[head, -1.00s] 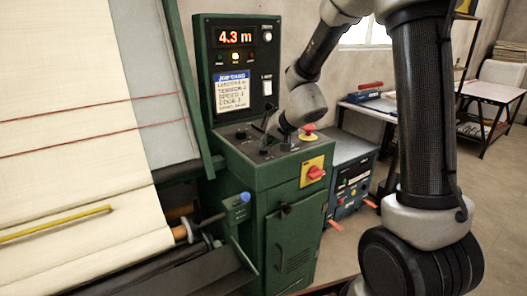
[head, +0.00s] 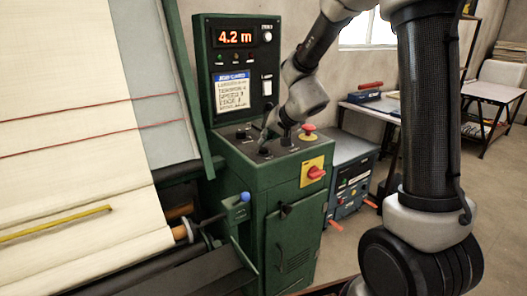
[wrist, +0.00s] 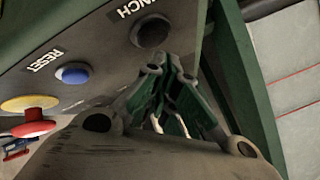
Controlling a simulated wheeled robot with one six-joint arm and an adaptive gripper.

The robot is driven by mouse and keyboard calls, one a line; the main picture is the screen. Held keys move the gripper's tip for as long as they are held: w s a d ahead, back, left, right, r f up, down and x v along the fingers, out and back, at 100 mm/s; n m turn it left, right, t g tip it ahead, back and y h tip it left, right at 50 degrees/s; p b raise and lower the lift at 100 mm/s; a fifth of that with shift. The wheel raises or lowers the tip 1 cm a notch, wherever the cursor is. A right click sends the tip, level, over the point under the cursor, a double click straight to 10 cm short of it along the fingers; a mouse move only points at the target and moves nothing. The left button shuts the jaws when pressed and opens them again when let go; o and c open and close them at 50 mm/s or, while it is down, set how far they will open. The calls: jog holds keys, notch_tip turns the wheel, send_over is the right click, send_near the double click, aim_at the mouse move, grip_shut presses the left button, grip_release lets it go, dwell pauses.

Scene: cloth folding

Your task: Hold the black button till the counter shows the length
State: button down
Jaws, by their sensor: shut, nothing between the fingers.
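The black button (wrist: 152,32), labelled INCH, is on the sloping panel in the wrist view. My gripper (wrist: 168,62) is shut and empty; its fingertips lie just below and right of the button in that picture. I cannot tell whether they touch it. In the head view my gripper (head: 265,132) is over the green console's top, and the black button cannot be made out clearly there. The counter (head: 235,37) on the upright panel reads 4.2 m in red. A job card (head: 233,91) below it has lines too small to read surely.
A blue RESET button (wrist: 73,73) and a red stop knob on a yellow base (wrist: 30,118) share the panel with the black button. A red switch on a yellow plate (head: 315,173) is on the console's front. Cream cloth (head: 70,120) hangs at the left.

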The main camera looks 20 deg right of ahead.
aim_at(266, 150)
jog(key=shift+r, duration=0.1)
jog(key=shift+r, duration=2.45)
jog(key=s+f+n+g, duration=0.1)
jog(key=s+f+g, duration=0.25)
jog(key=s, duration=0.35)
jog(key=s+d+r+n+h, duration=0.1)
jog(key=s+d, duration=0.3)
jog(key=s, duration=0.5)
jog(key=s+d+r+n+h, duration=0.1)
jog(key=s+d+r, duration=0.3)
jog(key=s, duration=0.5)
jog(key=s+d+r+n+h, duration=0.1)
jog(key=s+d+r, duration=0.2)
jog(key=s+d, duration=0.3)
jog(key=s, duration=0.3)
jog(key=shift+s+r+g+h, duration=0.2)
jog(key=shift+r+g+h, duration=0.05)
jog(key=shift+g+h, duration=0.15)
